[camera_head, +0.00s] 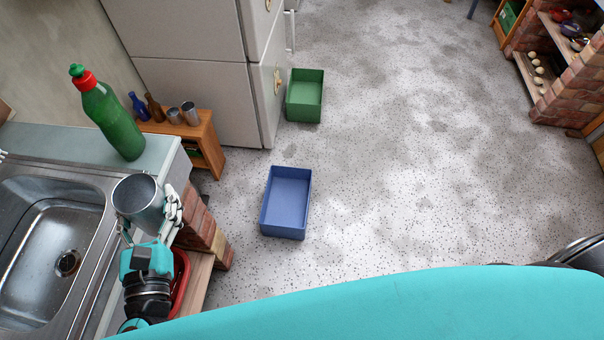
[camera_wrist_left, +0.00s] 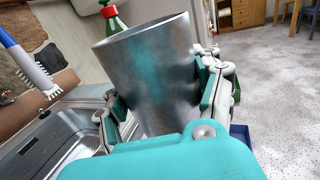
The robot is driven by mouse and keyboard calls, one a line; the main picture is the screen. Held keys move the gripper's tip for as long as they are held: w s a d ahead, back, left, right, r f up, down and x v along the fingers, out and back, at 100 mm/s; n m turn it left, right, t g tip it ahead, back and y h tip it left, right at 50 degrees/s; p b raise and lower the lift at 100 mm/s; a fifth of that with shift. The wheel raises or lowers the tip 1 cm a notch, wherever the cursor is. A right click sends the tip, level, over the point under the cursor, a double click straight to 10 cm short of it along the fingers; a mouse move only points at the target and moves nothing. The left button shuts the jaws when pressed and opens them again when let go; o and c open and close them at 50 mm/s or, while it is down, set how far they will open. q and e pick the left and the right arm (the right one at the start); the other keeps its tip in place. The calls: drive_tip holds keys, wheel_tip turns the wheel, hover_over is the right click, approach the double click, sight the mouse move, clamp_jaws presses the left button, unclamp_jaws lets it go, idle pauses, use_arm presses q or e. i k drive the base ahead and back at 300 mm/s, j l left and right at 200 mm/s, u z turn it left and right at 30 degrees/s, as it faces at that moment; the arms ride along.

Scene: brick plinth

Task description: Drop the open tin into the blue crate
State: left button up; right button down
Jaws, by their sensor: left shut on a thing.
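The open tin (camera_head: 138,200) is a grey metal cup with its open mouth up. My left gripper (camera_head: 148,212) is shut on it, with a finger on either side, above the counter's edge beside the sink. In the left wrist view the tin (camera_wrist_left: 152,75) fills the middle between the fingers of the left gripper (camera_wrist_left: 165,100), slightly tilted in the picture. The blue crate (camera_head: 286,203) stands empty on the floor to the right of the tin. A corner of the crate shows in the left wrist view (camera_wrist_left: 240,131). My right gripper is not in view.
A steel sink (camera_head: 40,235) is at the left. A green bottle (camera_head: 115,120) stands on the counter behind the tin. A green crate (camera_head: 305,96) is on the floor farther back. A wooden shelf (camera_head: 205,135) holds bottles and tins. The floor right of the blue crate is clear.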

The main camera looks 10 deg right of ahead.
sight(287, 202)
drive_tip(key=z, duration=0.2)
drive_tip(key=i+l+z, duration=0.1)
drive_tip(key=l, duration=0.3)
drive_tip(key=i+l+z, duration=0.15)
drive_tip(key=l, duration=0.25)
drive_tip(key=i+l+z, duration=0.1)
drive_tip(key=i+l, duration=0.15)
drive_tip(key=l, duration=0.15)
